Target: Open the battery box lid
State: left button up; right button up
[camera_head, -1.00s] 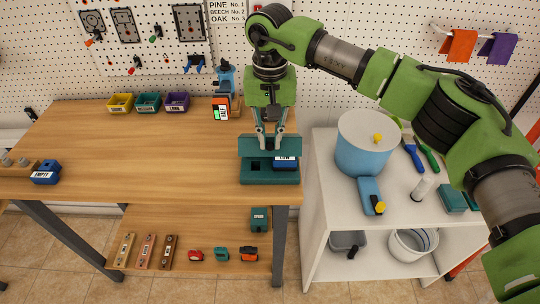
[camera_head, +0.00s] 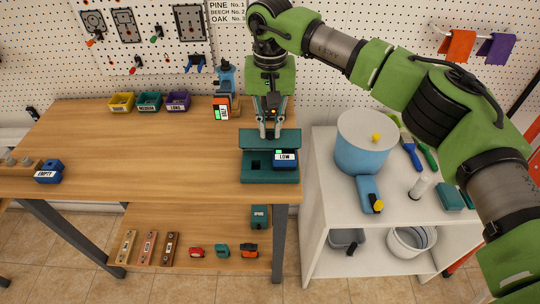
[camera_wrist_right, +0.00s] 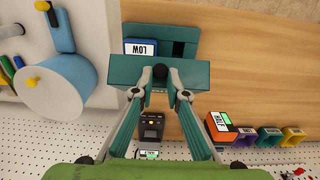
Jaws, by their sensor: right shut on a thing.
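The teal battery box (camera_head: 270,179) sits at the right front of the wooden table. Its teal lid (camera_head: 256,140) stands raised at the back of the box, and the lid also shows in the wrist view (camera_wrist_right: 190,76). A blue battery labelled LOW (camera_head: 285,160) sits in the right compartment; the left compartment is dark and looks empty. My right gripper (camera_head: 270,131) points down and is shut on the lid at its middle. In the wrist view its fingertips (camera_wrist_right: 160,76) close on a dark part of the lid. My left gripper is not in view.
An orange battery labelled HALF (camera_wrist_right: 221,126) stands behind the box. Yellow, teal and purple bins (camera_head: 177,101) line the table's back. A blue EMPTY battery (camera_head: 48,172) lies far left. The table's middle is clear.

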jog(key=shift+w+r, duration=0.1)
jog(key=shift+w+r+p, duration=0.25)
jog(key=shift+w+p, duration=0.2)
jog(key=shift+p, duration=0.05)
jog(key=shift+w+r+p, duration=0.15)
jog(key=shift+w+p, duration=0.25)
jog(key=shift+w, duration=0.35)
jog(key=shift+w+r+p, duration=0.2)
jog(key=shift+w+p, duration=0.85)
jog(key=shift+w, duration=0.3)
